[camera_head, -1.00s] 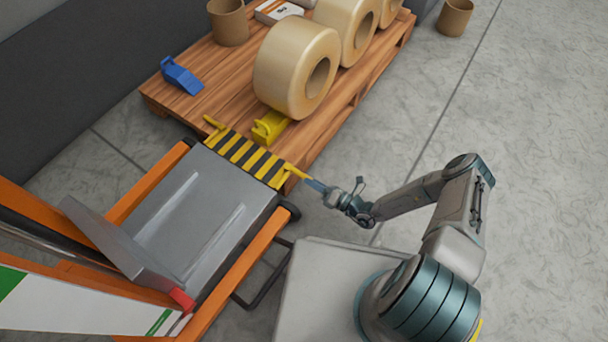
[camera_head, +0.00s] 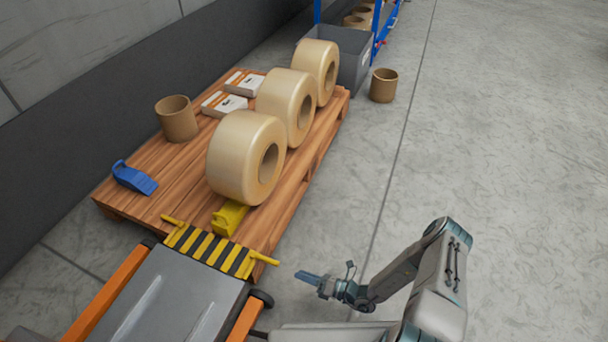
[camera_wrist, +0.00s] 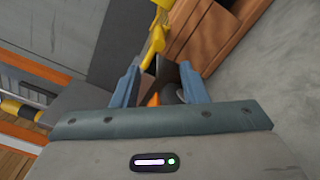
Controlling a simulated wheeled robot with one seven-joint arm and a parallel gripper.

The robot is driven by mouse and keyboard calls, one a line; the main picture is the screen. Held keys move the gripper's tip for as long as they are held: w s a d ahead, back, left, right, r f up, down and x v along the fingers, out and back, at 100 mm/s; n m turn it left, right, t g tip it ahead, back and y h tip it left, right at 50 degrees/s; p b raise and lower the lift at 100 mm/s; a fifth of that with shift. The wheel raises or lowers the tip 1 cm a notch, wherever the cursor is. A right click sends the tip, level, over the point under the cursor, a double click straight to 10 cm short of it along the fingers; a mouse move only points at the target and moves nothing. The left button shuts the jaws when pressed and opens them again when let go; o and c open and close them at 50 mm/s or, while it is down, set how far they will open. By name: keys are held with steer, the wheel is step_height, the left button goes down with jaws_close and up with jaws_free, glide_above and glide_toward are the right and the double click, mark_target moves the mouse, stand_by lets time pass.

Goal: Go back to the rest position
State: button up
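My gripper (camera_head: 298,274) hangs over the floor on the right, beside the end of a yellow handle (camera_head: 264,258) on the striped plate, with a small gap between them in the head view. In the wrist view, the two blue fingers of my gripper (camera_wrist: 160,70) stand apart. I see nothing held between them; a dark shape and a bit of orange show behind the gap. My arm is bent, with its elbow raised to the right.
A wooden pallet (camera_head: 189,184) carries large tape rolls (camera_head: 229,153), a cardboard tube (camera_head: 176,119), a blue dispenser (camera_head: 135,178) and a yellow block (camera_head: 228,218). A grey-topped orange machine (camera_head: 165,300) stands at lower left. Floor on the right is clear.

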steer(key=w+d+r+n+g+h+p, duration=0.15)
steer(key=r+n+g+p, duration=0.4)
steer(key=r, duration=0.95)
steer(key=s+d+r+n+g+h+p, duration=0.1)
steer(key=d+r+n+g+h+p, duration=0.15)
steer(key=r+n+p, duration=0.85)
steer(key=w+d+r+n+g+h, duration=0.1)
steer(key=d+r+n+g+h, duration=0.25)
steer(key=r, duration=1.55)
steer(key=s+d+r+n+t+h+p, duration=0.2)
steer(key=r+p, duration=0.4)
steer(key=r, duration=0.7)
steer(key=s+d+r+n+t+h+p, duration=0.2)
steer(key=s+r+n+p, duration=0.4)
steer(key=r, duration=0.8)
steer(key=s+d+r+n+t+h+p, duration=0.3)
steer(key=s+r+n+h+p, duration=0.2)
steer(key=r, duration=0.9)
steer(key=shift+s+r+p, duration=0.15)
steer(key=shift+s+p, duration=0.15)
steer(key=shift+p, duration=0.3)
steer(key=shift+t, duration=0.25)
